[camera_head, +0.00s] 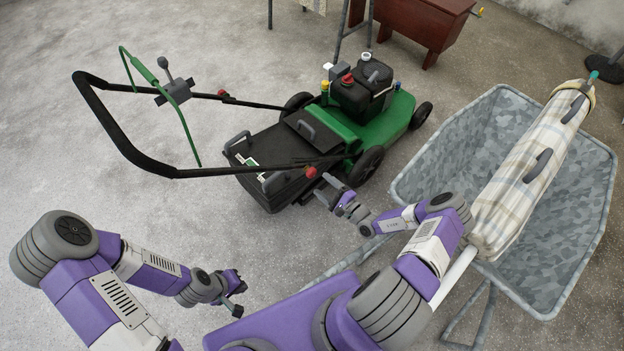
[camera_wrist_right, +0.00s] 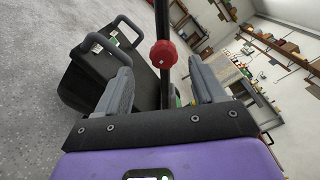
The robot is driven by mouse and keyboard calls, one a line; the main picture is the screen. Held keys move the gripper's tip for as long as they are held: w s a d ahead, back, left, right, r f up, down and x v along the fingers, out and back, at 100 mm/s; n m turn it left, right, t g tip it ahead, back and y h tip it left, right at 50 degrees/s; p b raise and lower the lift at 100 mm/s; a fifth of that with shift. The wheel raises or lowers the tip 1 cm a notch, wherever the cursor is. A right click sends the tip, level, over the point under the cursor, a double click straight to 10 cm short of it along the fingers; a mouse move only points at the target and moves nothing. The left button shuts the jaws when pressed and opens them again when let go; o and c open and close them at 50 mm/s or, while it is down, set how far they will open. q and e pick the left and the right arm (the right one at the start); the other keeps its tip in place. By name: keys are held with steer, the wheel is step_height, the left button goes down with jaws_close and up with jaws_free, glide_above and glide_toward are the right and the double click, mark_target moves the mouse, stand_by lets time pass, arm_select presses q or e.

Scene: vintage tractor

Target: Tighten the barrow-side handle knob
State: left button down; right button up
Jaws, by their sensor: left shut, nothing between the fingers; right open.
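The barrow-side handle knob (camera_head: 310,172) is red and sits on the near arm of the mower's black handle (camera_head: 240,170), on the side towards the wheelbarrow. In the right wrist view the red knob (camera_wrist_right: 164,54) shows between my open fingers, around or just past the tips, with a gap on both sides. My right gripper (camera_head: 326,188) is open and empty, close to the knob. My left gripper (camera_head: 238,294) is shut and empty, low at the left, away from the mower. The other red knob (camera_head: 222,94) is on the far handle arm.
The green mower (camera_head: 385,125) with its black grass box (camera_head: 265,185) stands ahead. A grey wheelbarrow (camera_head: 430,165) with a long cloth bag (camera_head: 525,175) is on the right. A brown cabinet (camera_head: 420,22) is behind. The floor at the left is clear.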

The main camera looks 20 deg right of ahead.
mark_target(314, 175)
steer(key=shift+w+d+h, duration=0.25)
steer(key=shift+w+h, duration=0.05)
steer(key=shift+w, duration=0.1)
steer(key=b+x, duration=0.2)
steer(key=x, duration=0.4)
steer(key=shift+w+a, duration=0.2)
steer(key=shift+w, duration=0.1)
steer(key=shift+c, duration=0.4)
steer(key=c, duration=1)
